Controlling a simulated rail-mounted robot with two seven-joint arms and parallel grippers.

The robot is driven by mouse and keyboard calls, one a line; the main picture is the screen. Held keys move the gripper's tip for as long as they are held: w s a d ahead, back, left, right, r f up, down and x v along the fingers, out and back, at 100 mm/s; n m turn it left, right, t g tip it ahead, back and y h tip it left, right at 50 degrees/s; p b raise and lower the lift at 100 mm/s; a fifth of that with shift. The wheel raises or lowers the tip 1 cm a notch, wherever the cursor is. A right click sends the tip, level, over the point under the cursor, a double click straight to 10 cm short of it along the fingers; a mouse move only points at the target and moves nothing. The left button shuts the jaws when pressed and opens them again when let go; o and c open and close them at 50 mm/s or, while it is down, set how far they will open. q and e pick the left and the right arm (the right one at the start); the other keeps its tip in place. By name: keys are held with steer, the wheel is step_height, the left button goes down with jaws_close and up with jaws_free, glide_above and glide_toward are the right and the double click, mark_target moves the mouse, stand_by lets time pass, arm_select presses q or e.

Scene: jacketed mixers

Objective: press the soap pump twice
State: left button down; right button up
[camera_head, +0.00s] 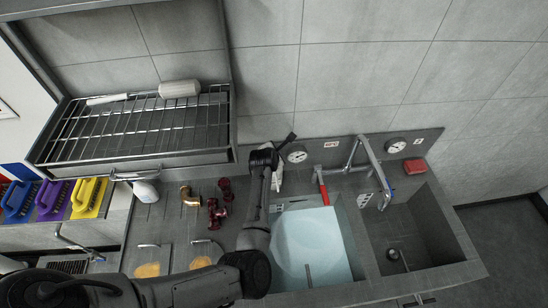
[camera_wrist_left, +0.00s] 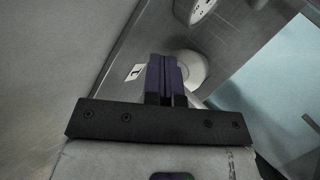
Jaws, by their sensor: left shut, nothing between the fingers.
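A white bottle, which looks like the soap pump (camera_head: 278,181), stands on the counter left of the water-filled basin, partly hidden by my left arm in the head view. My left gripper (camera_head: 288,140) is at the bottle's upper end, near the back wall; contact cannot be told. In the left wrist view the dark fingers (camera_wrist_left: 164,70) are together with nothing between them. A round white thing (camera_wrist_left: 194,69), probably the pump bottle, shows just behind and right of the fingertips. The pump head itself is not clearly visible. My right gripper is not in view.
A basin of pale water (camera_head: 318,240), a red-handled tool (camera_head: 322,188), a faucet (camera_head: 372,160) and an empty sink (camera_head: 415,235) lie to the right. Dark red fittings (camera_head: 215,212) and a brass elbow (camera_head: 189,196) lie left. A wire rack (camera_head: 140,125) stands back left.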

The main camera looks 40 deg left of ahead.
arm_select(q)
steer(key=shift+f, duration=0.5)
steer(key=shift+r, duration=0.1)
stand_by(0.4)
steer(key=shift+s+r+p, duration=0.1)
steer(key=shift+r+p, duration=0.95)
steer(key=shift+r, duration=0.2)
step_height(320, 180, up, 5)
steer(key=p, duration=0.5)
stand_by(2.2)
